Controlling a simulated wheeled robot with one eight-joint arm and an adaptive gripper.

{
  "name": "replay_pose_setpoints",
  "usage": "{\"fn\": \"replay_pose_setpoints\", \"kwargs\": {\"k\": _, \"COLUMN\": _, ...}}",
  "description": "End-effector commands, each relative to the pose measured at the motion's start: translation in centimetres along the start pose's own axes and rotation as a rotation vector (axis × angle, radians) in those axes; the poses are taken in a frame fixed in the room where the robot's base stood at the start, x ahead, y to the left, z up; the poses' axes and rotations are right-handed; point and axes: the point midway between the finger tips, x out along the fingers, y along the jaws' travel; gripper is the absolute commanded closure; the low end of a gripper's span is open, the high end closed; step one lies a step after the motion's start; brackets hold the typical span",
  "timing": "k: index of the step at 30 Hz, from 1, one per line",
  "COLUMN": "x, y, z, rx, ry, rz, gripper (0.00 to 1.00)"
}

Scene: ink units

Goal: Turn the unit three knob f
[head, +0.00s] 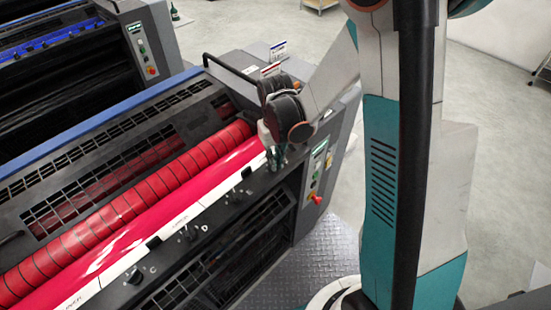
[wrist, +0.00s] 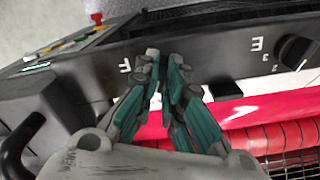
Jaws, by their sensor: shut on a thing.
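The ink unit with the red roller has a dark front ledge that carries a row of black knobs with white letters. In the head view my gripper (head: 275,158) reaches down onto the right end of this ledge. In the wrist view the two teal-and-grey fingers of my gripper (wrist: 163,62) are close together just right of the white letter F (wrist: 125,65). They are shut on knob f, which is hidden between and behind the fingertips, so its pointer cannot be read. Knob E (wrist: 296,48) stands clear at the right of the wrist view, beside its letter E.
Other knobs (head: 194,231) run down the ledge to the lower left. A side panel (head: 315,168) with buttons and a red stop knob (head: 316,199) stands close right of my gripper. The red roller (head: 130,205) lies behind the ledge. A blue unit (head: 50,45) stands at the upper left.

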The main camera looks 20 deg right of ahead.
Motion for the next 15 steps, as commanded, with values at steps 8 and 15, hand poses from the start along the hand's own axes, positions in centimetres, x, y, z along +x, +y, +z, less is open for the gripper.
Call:
{"fn": "replay_pose_setpoints", "kwargs": {"k": 8, "x": 0.17, "y": 0.06, "z": -0.01, "rx": -0.147, "ry": 0.0, "rz": 0.0, "gripper": 1.0}}
{"fn": "replay_pose_setpoints", "kwargs": {"k": 15, "x": 0.19, "y": 0.14, "z": -0.02, "rx": -0.356, "ry": 0.0, "rz": 0.0, "gripper": 1.0}}
